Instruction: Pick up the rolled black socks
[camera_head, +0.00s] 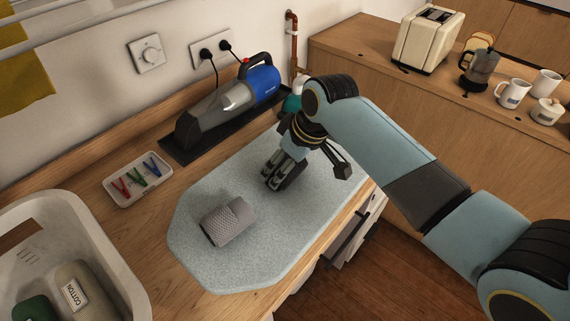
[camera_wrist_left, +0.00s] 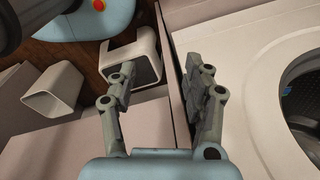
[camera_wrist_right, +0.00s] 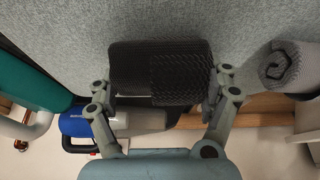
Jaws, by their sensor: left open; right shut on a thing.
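The rolled black socks (camera_wrist_right: 160,72) sit between the fingers of my right gripper (camera_wrist_right: 160,92) in the right wrist view, against the grey speckled mat. My right gripper (camera_head: 284,166) is shut on them; in the head view it points down over the far part of the mat, and its fingers mostly hide the socks. I cannot tell whether the socks still touch the mat. My left gripper (camera_wrist_left: 160,78) is open and empty in the left wrist view, and is out of the head view.
A grey rolled bundle (camera_head: 229,220) lies on the mat (camera_head: 205,265). A handheld vacuum (camera_head: 235,98) stands behind, with a tray of coloured pegs (camera_head: 112,187) to its left. A white basket (camera_head: 120,270) is at lower left. The left wrist view shows a white bin (camera_wrist_left: 148,48) near the left fingers.

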